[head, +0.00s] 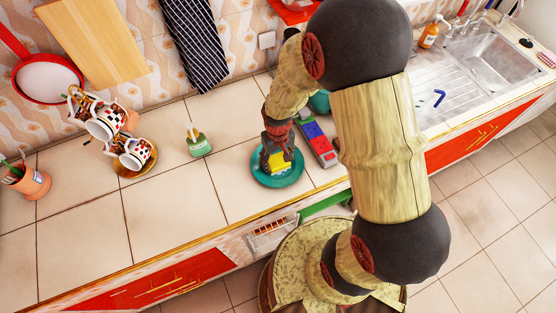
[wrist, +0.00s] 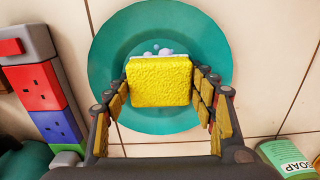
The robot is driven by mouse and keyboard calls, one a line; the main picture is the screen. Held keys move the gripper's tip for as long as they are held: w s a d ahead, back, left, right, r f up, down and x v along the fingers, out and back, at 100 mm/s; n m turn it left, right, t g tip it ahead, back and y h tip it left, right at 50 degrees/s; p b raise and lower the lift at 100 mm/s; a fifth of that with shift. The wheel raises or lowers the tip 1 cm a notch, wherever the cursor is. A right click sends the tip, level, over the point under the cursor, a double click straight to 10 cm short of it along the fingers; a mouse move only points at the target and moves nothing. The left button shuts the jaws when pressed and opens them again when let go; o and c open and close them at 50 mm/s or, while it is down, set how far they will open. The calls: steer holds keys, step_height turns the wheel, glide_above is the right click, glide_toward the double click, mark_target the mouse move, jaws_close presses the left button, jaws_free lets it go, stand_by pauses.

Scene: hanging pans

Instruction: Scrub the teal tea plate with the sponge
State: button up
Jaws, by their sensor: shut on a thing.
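The teal tea plate (head: 262,179) lies on the tiled counter; it fills the upper middle of the wrist view (wrist: 107,50). My gripper (head: 277,158) is over the plate and shut on the yellow sponge (wrist: 159,82), with a finger on each side of it. The sponge also shows in the head view (head: 280,167), partly behind the fingers. It is over the plate's middle, and a little whitish foam (wrist: 158,49) shows at its far edge. I cannot tell whether the sponge touches the plate.
A power strip (head: 318,143) with coloured sockets lies close right of the plate. A green soap pot (head: 199,145) stands to the left. A cup rack with patterned cups (head: 106,122) is farther left. Bare counter (head: 170,207) lies front left; the sink (head: 490,60) is far right.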

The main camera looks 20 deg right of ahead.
steer(key=shift+w, duration=1.6)
steer(key=shift+s+p, duration=0.35)
steer(key=shift+s, duration=1.65)
steer(key=shift+w, duration=2)
steer(key=shift+s+r+p, duration=0.1)
steer(key=shift+s+p, duration=0.2)
steer(key=shift+s, duration=1.7)
steer(key=shift+w+a, duration=1)
steer(key=shift+w, duration=0.05)
steer(key=shift+d+f, duration=0.2)
steer(key=shift+d, duration=1.8)
steer(key=shift+a+r, duration=0.1)
steer(key=shift+a, duration=1.9)
steer(key=shift+d+p, duration=0.4)
steer(key=shift+d, duration=1.6)
